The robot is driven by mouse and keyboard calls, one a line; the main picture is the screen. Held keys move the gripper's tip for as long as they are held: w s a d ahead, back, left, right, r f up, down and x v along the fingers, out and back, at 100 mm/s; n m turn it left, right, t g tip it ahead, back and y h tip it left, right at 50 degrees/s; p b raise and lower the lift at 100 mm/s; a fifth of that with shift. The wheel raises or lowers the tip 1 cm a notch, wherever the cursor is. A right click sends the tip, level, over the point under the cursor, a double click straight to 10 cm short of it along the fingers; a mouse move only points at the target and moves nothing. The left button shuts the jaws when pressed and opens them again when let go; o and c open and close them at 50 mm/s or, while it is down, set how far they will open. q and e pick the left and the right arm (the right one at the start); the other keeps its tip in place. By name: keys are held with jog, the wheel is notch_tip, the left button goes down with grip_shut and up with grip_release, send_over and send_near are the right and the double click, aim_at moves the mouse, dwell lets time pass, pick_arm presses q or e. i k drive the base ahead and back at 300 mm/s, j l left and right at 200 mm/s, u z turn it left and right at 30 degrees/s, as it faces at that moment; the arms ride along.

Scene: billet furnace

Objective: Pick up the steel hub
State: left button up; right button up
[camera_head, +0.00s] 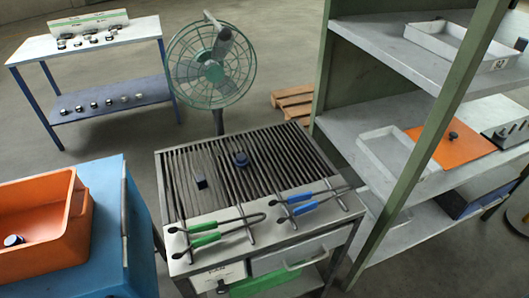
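I cannot tell for sure which piece is the steel hub. A round dark bluish part (241,159) lies on the slatted grate (275,160) of the middle cart, near its centre. A small dark block (200,182) lies on the same grate, to the left of the round part. Several small metal parts (93,38) stand on the top of the far left bench, and more (109,104) stand on its lower shelf. A dark round piece (14,240) lies in the orange bin (72,215) at the left. Neither of my grippers shows in the view.
Green-handled tongs (205,240) and blue-handled tongs (300,208) lie along the cart's front. A green fan (212,65) stands behind it. A shelf rack (345,145) with trays and an orange board (450,148) closes off the right. Floor is open between bench and cart.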

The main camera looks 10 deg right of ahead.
aim_at(241, 160)
jog(key=l+u, duration=0.2)
jog(key=l, duration=1.35)
